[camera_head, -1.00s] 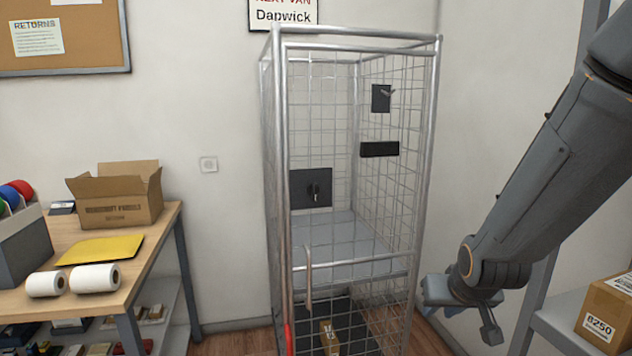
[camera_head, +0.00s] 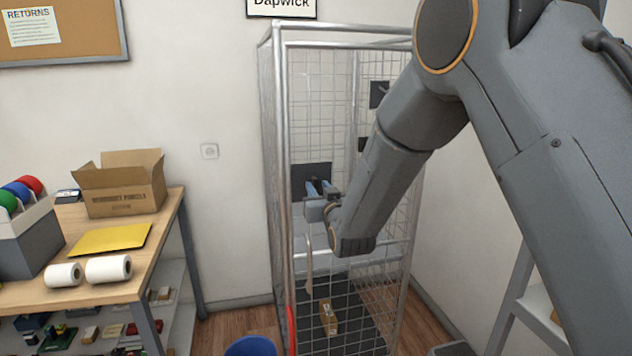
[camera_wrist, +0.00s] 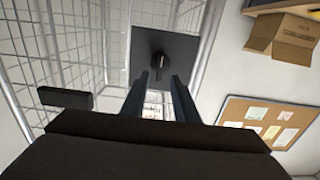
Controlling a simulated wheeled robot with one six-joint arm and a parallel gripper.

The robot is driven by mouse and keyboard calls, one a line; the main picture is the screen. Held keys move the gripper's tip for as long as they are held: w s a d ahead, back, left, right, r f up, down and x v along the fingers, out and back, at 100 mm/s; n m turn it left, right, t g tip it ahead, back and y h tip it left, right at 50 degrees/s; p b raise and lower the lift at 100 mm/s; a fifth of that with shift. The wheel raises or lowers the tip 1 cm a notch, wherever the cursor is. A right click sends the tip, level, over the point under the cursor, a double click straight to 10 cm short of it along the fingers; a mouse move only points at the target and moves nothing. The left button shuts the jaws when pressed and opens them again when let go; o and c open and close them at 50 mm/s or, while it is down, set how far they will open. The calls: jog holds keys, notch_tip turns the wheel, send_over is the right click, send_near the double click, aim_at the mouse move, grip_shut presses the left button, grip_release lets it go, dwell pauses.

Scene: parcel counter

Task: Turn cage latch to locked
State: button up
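The wire cage (camera_head: 281,130) stands against the wall in the head view. My gripper (camera_head: 318,187) is in front of the plate in the head view and hides most of the latch there. In the wrist view its two fingers (camera_wrist: 161,85) are apart with nothing between them, pointing toward the plate and a little short of the handle. I cannot tell the exact gap to the handle.
A wooden table (camera_head: 160,240) at left holds an open cardboard box (camera_head: 125,200), a yellow envelope (camera_head: 108,240) and white rolls (camera_head: 107,269). A small parcel (camera_head: 328,317) lies low in the cage. A blue bin (camera_head: 250,347) stands on the floor in front.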

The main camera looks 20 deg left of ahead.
aim_at(315, 183)
jog(key=shift+p+x, duration=0.4)
jog(key=shift+x, duration=1.25)
grip_shut()
